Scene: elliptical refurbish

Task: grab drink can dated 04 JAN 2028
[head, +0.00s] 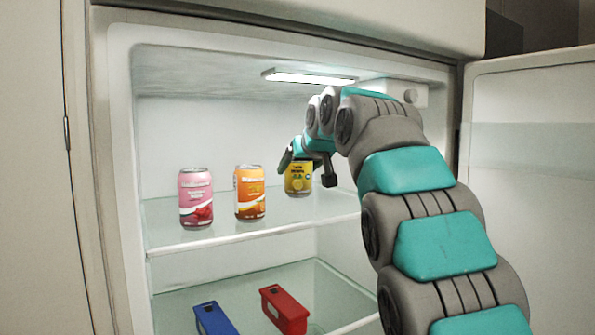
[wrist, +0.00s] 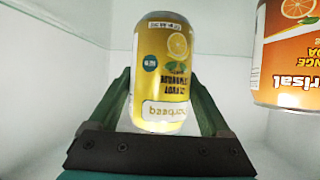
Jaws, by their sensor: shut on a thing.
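My gripper (wrist: 160,88) is shut on a yellow lemon drink can (wrist: 165,55), with one finger on each side of it in the wrist view. The can appears upside down there, and a small printed strip on it is too small to read surely. In the head view the yellow can (head: 298,180) is under the end of my arm at the upper fridge shelf; I cannot tell whether it touches the shelf. An orange can (head: 249,193) stands to its left, and a pink can (head: 195,199) stands further left. No dates are legible on these two.
The glass shelf (head: 245,230) has free room at its front. Below, a blue box (head: 213,319) and a red box (head: 285,308) lie on the lower shelf. A lamp (head: 310,76) is on the fridge ceiling. The fridge door (head: 530,150) is open at right.

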